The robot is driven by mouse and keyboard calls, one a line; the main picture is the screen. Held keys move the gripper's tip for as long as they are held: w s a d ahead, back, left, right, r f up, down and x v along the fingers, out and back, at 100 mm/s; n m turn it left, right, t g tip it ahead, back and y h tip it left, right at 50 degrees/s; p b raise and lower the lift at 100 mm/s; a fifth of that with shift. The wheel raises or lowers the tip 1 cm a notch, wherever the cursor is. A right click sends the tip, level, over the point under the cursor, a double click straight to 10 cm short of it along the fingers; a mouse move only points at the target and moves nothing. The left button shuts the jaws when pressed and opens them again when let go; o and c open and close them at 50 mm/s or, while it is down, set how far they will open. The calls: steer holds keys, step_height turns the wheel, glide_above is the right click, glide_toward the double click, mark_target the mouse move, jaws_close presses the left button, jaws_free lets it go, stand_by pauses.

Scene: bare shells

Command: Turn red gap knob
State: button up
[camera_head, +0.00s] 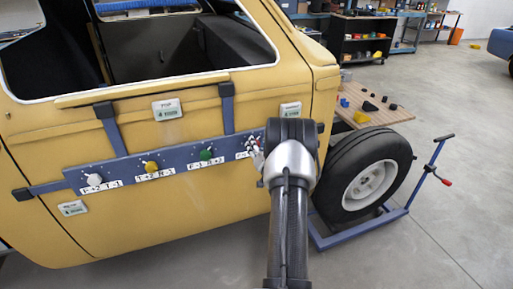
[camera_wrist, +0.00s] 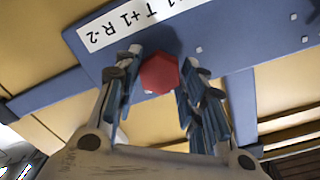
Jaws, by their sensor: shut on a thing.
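The red knob (camera_wrist: 158,73) shows in the wrist view on the blue-grey panel (camera_wrist: 225,45), beside a white label strip. My gripper (camera_wrist: 160,80) has its fingers on both sides of the knob and is shut on it. In the head view my gripper (camera_head: 257,158) is at the right end of the panel (camera_head: 125,168), and the red knob cannot be made out there behind the fingers and wrist. The white knob (camera_head: 94,180), yellow knob (camera_head: 151,167) and green knob (camera_head: 206,154) sit along the panel to the left.
The panel hangs by straps on a yellow car body (camera_head: 180,225). A wheel (camera_head: 370,185) on a blue stand is close to the right of my arm. A wooden table (camera_head: 385,115) with small parts stands behind it. The floor (camera_head: 450,235) at right is largely clear.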

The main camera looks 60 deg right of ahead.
steer(key=o, duration=1.1)
steer(key=shift+c, duration=0.2)
steer(key=v, duration=1.2)
